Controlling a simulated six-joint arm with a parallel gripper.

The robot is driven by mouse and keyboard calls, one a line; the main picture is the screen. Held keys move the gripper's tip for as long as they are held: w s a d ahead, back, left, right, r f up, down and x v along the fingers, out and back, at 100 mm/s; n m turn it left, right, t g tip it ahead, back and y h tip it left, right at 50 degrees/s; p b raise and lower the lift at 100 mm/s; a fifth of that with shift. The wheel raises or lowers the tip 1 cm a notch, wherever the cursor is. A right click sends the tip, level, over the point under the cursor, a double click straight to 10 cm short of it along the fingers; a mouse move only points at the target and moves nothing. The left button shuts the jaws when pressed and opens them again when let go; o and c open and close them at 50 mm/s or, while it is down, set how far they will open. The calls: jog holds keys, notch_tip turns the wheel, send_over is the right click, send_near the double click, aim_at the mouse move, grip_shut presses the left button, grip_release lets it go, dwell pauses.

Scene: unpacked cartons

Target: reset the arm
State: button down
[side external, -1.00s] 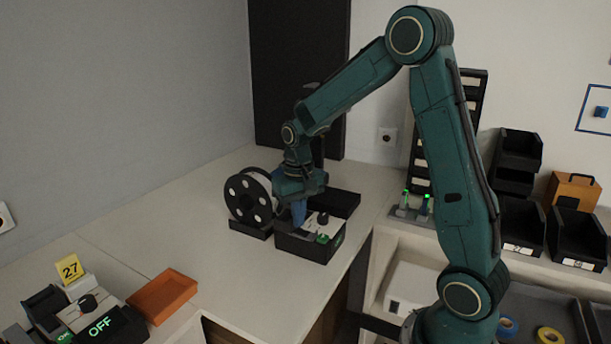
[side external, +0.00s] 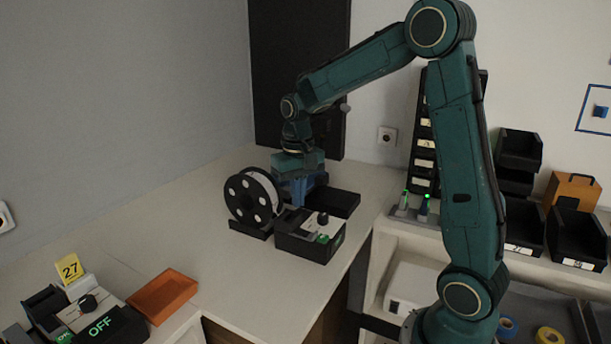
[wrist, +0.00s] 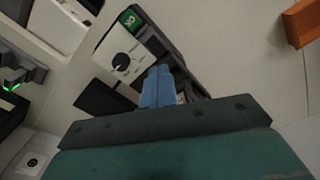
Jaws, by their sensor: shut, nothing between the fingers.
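My gripper (side external: 297,192) is behind the black control box (side external: 310,238) and beside the spool, at the back of the white worktop. In the wrist view its blue fingers (wrist: 158,88) are together with nothing between them. The box has a dark knob and a green-lit label, and it also shows in the wrist view (wrist: 124,62). In the side external view the fingertips are partly hidden behind the spool and the box, so I cannot tell whether they touch anything.
A black spool (side external: 250,199) stands on a base close left of the gripper. A flat black tray (side external: 335,201) lies to its right. An orange tray (side external: 162,295) and a second control box marked OFF (side external: 104,326) are at the front left. The worktop's middle left is clear.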

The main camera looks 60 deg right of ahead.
jog(key=shift+r, duration=0.1)
dwell(0.3)
jog(key=s+a+r+n+t, duration=0.2)
jog(key=s+a, duration=0.4)
jog(key=s, duration=0.3)
jog(key=s+a+r+n+t, duration=0.3)
jog(key=s+a+r, duration=0.3)
jog(key=s, duration=0.4)
jog(key=shift+s+a+r+n+t, duration=0.2)
jog(key=shift+s+n+t, duration=0.1)
jog(key=shift+n, duration=0.2)
jog(key=shift+w, duration=0.1)
jog(key=w+d+g, duration=0.2)
jog(key=w+d, duration=0.4)
jog(key=w, duration=0.2)
jog(key=w+d+f+g, duration=0.1)
jog(key=w+d+g, duration=0.1)
jog(key=w+d, duration=0.4)
jog(key=w, duration=0.3)
jog(key=shift+w+d, duration=0.3)
